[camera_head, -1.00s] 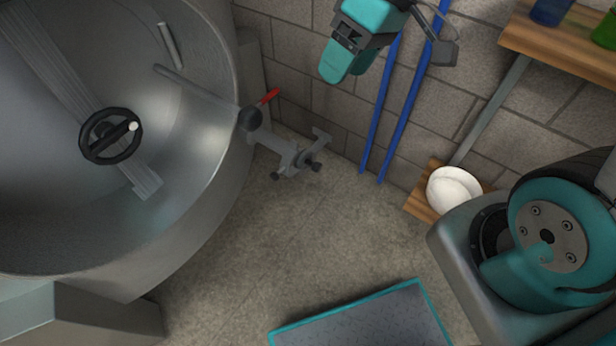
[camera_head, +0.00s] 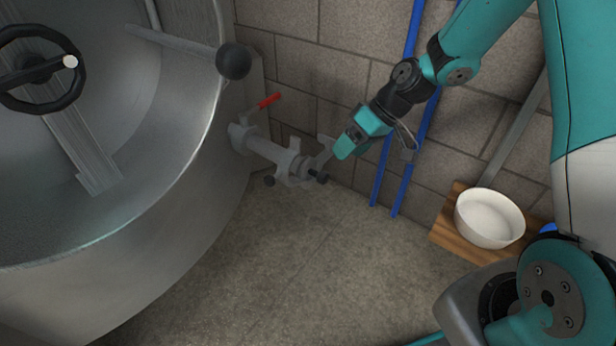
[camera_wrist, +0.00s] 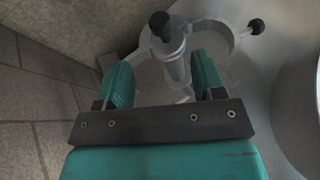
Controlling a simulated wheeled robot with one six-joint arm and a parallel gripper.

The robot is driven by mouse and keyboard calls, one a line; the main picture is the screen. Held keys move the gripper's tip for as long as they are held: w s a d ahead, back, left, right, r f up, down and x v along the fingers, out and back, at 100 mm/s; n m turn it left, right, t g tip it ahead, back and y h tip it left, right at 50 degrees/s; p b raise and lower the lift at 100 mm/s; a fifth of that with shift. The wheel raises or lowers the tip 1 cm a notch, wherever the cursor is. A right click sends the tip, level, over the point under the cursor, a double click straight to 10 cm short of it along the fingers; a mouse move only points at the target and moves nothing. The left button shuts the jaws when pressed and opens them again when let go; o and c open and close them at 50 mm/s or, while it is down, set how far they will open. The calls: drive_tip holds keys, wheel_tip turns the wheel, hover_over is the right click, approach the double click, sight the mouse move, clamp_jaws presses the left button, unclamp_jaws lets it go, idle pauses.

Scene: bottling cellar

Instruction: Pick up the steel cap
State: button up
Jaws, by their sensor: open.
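My gripper (camera_head: 345,149) is open, at the grey end fitting (camera_head: 295,165) of a pipe on the big tank. In the wrist view its two teal fingers (camera_wrist: 161,82) stand apart, with a grey post with a black knob (camera_wrist: 160,22) showing between them. A flat grey piece (camera_head: 326,151), perhaps the steel cap, sticks up at the fitting's end, beside the fingertips. A round grey rim (camera_wrist: 222,30) shows beyond the fingers in the wrist view. I cannot tell for certain which part is the cap, or whether the fingers touch it.
The large steel tank (camera_head: 170,200) fills the left, with a ball-ended lever (camera_head: 233,61) above the fitting. A red handle (camera_head: 269,100) is on the pipe. Two blue poles (camera_head: 415,110) lean on the wall behind my gripper. A white bowl (camera_head: 490,218) sits on a wooden shelf (camera_head: 455,240) at right.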

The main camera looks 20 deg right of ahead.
sight(324, 178)
drive_tip(key=b+x, duration=0.4)
drive_tip(key=x, duration=0.6)
drive_tip(key=shift+s, duration=0.1)
drive_tip(key=c, duration=1.1)
